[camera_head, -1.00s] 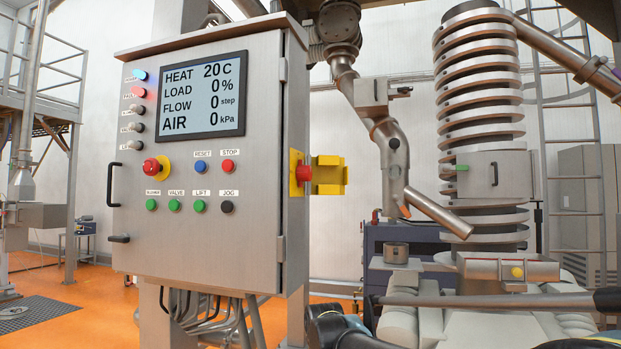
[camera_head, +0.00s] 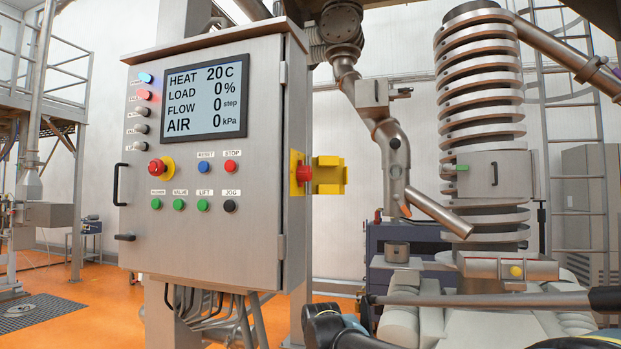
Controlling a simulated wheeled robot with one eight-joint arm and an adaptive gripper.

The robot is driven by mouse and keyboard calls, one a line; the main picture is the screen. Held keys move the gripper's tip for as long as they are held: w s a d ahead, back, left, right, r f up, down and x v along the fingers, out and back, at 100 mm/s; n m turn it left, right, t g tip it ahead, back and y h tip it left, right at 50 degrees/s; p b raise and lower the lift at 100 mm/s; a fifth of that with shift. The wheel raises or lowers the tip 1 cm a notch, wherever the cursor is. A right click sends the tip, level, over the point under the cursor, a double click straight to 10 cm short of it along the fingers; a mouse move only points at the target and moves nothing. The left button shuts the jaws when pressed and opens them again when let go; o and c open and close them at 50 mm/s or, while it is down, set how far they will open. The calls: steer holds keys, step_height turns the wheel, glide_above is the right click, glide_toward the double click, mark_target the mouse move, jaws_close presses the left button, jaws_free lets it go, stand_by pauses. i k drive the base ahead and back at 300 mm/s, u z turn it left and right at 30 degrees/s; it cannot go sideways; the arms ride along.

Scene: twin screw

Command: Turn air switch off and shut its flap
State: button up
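The air switch is a red knob (camera_head: 304,174) on a yellow plate (camera_head: 296,188) on the right side wall of the steel control cabinet (camera_head: 215,250). Its yellow flap (camera_head: 329,175) stands open, sticking out to the right of the knob. The knob is seen edge-on, so its turn position cannot be read. The cabinet's screen (camera_head: 205,98) reads AIR 0 kPa, HEAT 20 C, LOAD 0 % and FLOW 0 step. Dark parts of my arm show at the bottom centre, below and in front of the switch. My gripper's fingers are not visible.
The cabinet front carries a red knob on yellow (camera_head: 160,168), several push buttons and black handles. A spiral screw tower (camera_head: 480,130) and slanted metal pipes stand to the right. A platform frame (camera_head: 40,110) is at the left. Space right of the flap looks clear.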

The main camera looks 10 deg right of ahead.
mark_target(304, 173)
steer(key=u, duration=0.45)
steer(key=k, duration=1.2)
steer(key=z, duration=0.3)
